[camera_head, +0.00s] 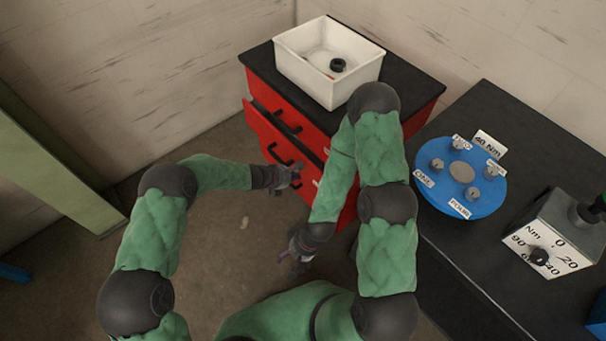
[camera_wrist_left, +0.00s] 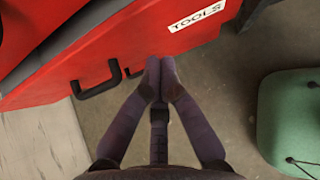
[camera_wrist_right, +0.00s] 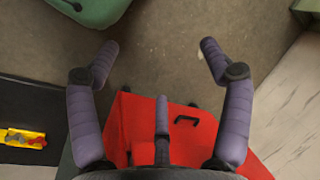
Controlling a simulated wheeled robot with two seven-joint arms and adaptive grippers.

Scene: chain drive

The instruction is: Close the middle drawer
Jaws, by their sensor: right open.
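The red cabinet (camera_head: 420,118) stands at the back centre with black handles on its front. One drawer front (camera_head: 262,128) stands out from the body, with a dark gap behind its upper edge; my arms partly hide the front, so its level is hard to tell. In the left wrist view a red drawer front (camera_wrist_left: 215,38) carries a black handle (camera_wrist_left: 97,84) and a TOOLS label. My left gripper (camera_head: 297,176) is shut and empty, its fingertips (camera_wrist_left: 160,62) at the lower part of that front; contact is unclear. My right gripper (camera_head: 284,257) is open and empty, lower and nearer me (camera_wrist_right: 155,50).
A white bin (camera_head: 342,85) with a small dark ring stands on the cabinet's black top. At right, a dark table (camera_head: 455,245) holds a blue disc with knobs (camera_head: 480,200) and a grey dial box (camera_head: 550,235). A green beam (camera_head: 50,170) is at left. The floor before the cabinet is clear.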

